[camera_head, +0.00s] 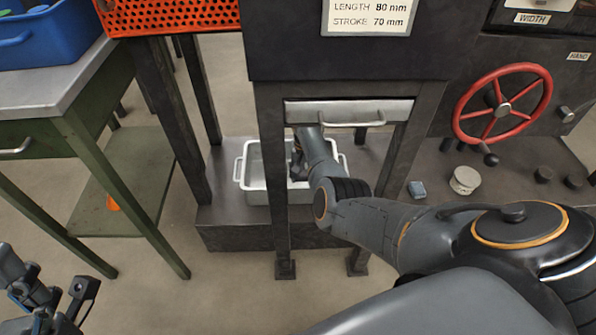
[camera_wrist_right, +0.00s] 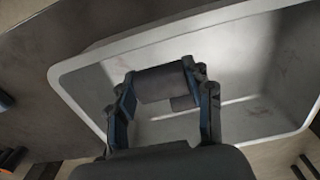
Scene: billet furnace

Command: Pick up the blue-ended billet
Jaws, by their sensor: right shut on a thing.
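In the right wrist view a dark grey cylinder, the billet (camera_wrist_right: 160,83), sits between the fingertips of my right gripper (camera_wrist_right: 162,90). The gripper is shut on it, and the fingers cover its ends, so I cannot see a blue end. It is held over the inside of a white tray (camera_wrist_right: 75,75). In the head view my right gripper (camera_head: 298,165) reaches down into the tray (camera_head: 257,197) under the machine, partly hidden by a leg and my arm. My left gripper (camera_head: 48,295) is at the lower left with its fingers apart and empty.
Dark machine legs (camera_head: 276,225) and a drawer front with a handle (camera_head: 350,110) closely frame my right arm. A red handwheel (camera_head: 503,103) is on the right. A green bench (camera_head: 75,150) with a blue bin (camera_head: 55,35) stands at left.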

